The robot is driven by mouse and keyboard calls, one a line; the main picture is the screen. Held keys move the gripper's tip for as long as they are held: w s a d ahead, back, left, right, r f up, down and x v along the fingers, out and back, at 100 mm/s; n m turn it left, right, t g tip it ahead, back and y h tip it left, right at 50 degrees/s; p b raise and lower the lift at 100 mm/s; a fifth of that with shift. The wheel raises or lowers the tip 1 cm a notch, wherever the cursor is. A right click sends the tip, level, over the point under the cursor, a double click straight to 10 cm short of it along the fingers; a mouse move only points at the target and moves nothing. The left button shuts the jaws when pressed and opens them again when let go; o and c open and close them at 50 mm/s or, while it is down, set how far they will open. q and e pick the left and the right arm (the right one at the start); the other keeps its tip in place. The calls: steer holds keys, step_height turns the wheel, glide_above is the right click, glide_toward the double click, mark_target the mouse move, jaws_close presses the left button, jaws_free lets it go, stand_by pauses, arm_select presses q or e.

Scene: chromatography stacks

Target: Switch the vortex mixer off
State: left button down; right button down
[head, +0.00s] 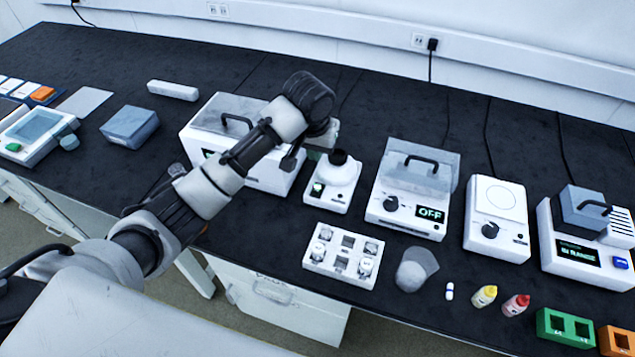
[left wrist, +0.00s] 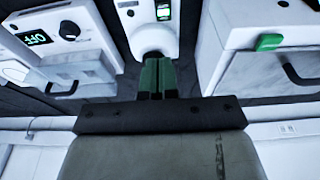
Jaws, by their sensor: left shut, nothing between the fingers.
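The vortex mixer (head: 338,178) is a small white unit with a black cup on top, standing mid-bench in the head view. A green-lit rocker switch (head: 317,188) is on its front. In the left wrist view the mixer (left wrist: 148,38) is at the top centre, with its lit switch (left wrist: 163,11) at the top edge. My left gripper (left wrist: 158,65) is shut and empty, its green fingers over the mixer's cup area in that view. In the head view it is behind the mixer, mostly hidden by my arm. My right gripper is not in view.
A lidded white box (head: 262,178) stands left of the mixer, and a device reading OFF (head: 398,215) stands right. A white vial rack (head: 318,262) is in front. A stirrer-like plate (head: 495,238) and a device with a grey block (head: 560,255) are further right.

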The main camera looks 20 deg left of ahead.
mark_target(318, 190)
arm_select(q)
steer(key=shift+w+a+r, duration=0.1)
steer(key=shift+w+r, duration=0.05)
steer(key=x, duration=0.8)
steer(key=s+p+x, duration=0.1)
steer(key=x, duration=0.3)
steer(key=shift+f, duration=0.4)
steer(key=shift+s+f, duration=0.15)
steer(key=shift+f, duration=0.5)
